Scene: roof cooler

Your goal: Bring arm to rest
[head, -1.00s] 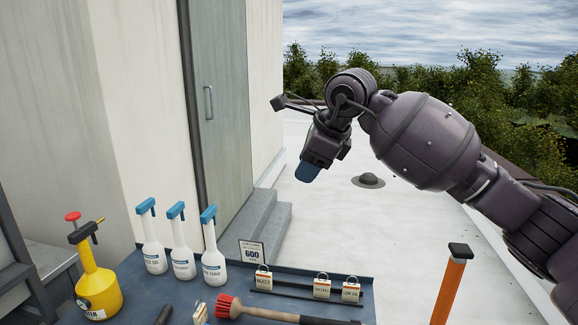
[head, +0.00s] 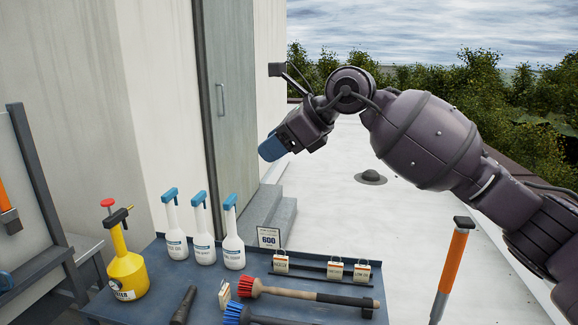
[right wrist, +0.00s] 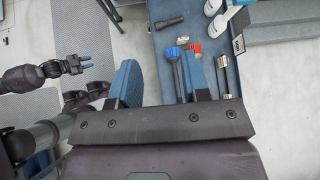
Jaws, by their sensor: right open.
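My right arm reaches in from the right in the head view, raised above the table. My right gripper (head: 272,148) hangs at its wrist with blue fingers, in the air in front of the grey door. In the right wrist view its two blue fingers (right wrist: 162,82) stand wide apart with nothing held between them. The blue table (head: 150,262) lies below and beyond them. A small dark arm with a blue-tipped gripper, my left one (right wrist: 82,65), shows at the left of the right wrist view, away from the table. Its finger gap is too small to judge.
The table holds a yellow sprayer (head: 127,275), several white bottles (head: 203,243), a red brush (head: 246,287), a blue brush (head: 234,313) and padlocks (head: 335,270). An orange-handled tool (head: 452,265) stands right of the table. Open white roof (head: 400,230) lies beyond.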

